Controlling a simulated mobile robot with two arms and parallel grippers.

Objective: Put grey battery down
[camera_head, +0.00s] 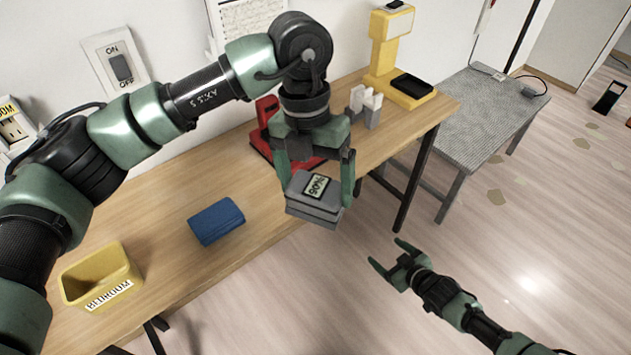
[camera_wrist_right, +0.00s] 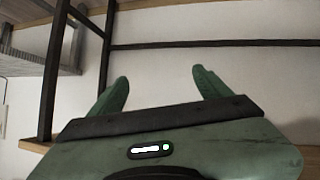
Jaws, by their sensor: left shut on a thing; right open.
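The grey battery (camera_head: 314,207) is a block with a small display reading 90% on its top. My left gripper (camera_head: 318,185) is shut on it, with one finger on each side. The battery is held near the front edge of the wooden table (camera_head: 165,225); I cannot tell its exact height above the table. My right gripper (camera_head: 388,262) is open and empty, off the table over the floor at the lower right. Its two fingers also show apart in the right wrist view (camera_wrist_right: 160,90), with nothing between them.
A blue block (camera_head: 216,221) and a yellow bin (camera_head: 103,277) labelled BEDROOM stand on the table's left part. A red device (camera_head: 265,125), a grey-white holder (camera_head: 365,105) and a yellow stand (camera_head: 385,60) are farther back. A grey table (camera_head: 480,105) stands at right.

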